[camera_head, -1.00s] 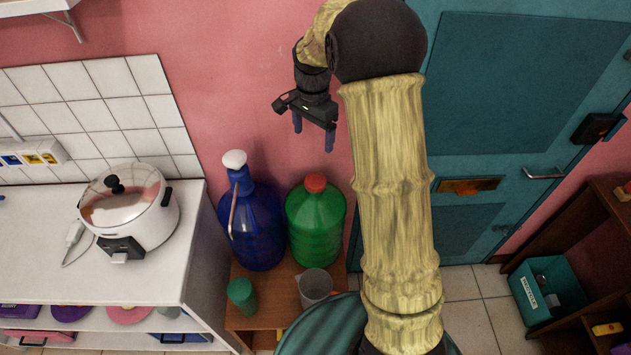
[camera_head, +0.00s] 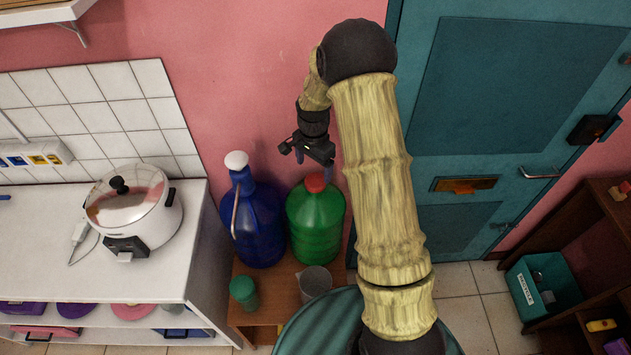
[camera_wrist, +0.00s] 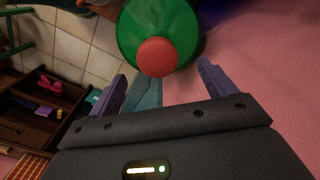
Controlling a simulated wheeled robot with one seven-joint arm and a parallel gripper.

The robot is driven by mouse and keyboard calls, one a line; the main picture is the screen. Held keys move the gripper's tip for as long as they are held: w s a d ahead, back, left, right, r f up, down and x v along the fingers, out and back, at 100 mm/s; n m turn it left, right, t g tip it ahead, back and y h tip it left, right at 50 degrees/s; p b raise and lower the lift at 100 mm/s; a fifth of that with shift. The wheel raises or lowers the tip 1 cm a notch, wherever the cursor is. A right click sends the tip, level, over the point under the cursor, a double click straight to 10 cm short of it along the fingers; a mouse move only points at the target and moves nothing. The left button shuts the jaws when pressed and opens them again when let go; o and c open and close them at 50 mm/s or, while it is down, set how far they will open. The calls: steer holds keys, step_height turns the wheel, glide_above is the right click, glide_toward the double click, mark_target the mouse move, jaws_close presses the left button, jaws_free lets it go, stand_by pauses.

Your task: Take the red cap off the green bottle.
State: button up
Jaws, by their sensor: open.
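The green bottle (camera_head: 316,226) stands upright on a low wooden stand, with the red cap (camera_head: 316,182) on its top. My gripper (camera_head: 313,169) is open and empty, just above the cap and close to it in the head view. In the wrist view the red cap (camera_wrist: 157,57) and the green bottle (camera_wrist: 140,25) lie ahead of the two purple fingers (camera_wrist: 165,80). The cap is beyond the fingertips, roughly between their lines, and I see no contact.
A blue bottle (camera_head: 258,228) with a white top stands close left of the green one. A green cup (camera_head: 244,291) and a grey pitcher (camera_head: 314,282) stand in front on the wooden stand (camera_head: 283,290). A white counter (camera_head: 165,252) with a cooker (camera_head: 133,213) is at left; a pink wall is behind.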

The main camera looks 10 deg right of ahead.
mark_target(316, 180)
steer(key=shift+f, duration=0.1)
steer(key=shift+s+d+f+p, duration=0.15)
steer(key=shift+f+p, duration=0.5)
steer(key=shift+f, duration=0.6)
steer(key=shift+d+f+p, duration=0.1)
steer(key=shift+f+p, duration=0.55)
steer(key=shift+f, duration=0.6)
steer(key=c, duration=1.1)
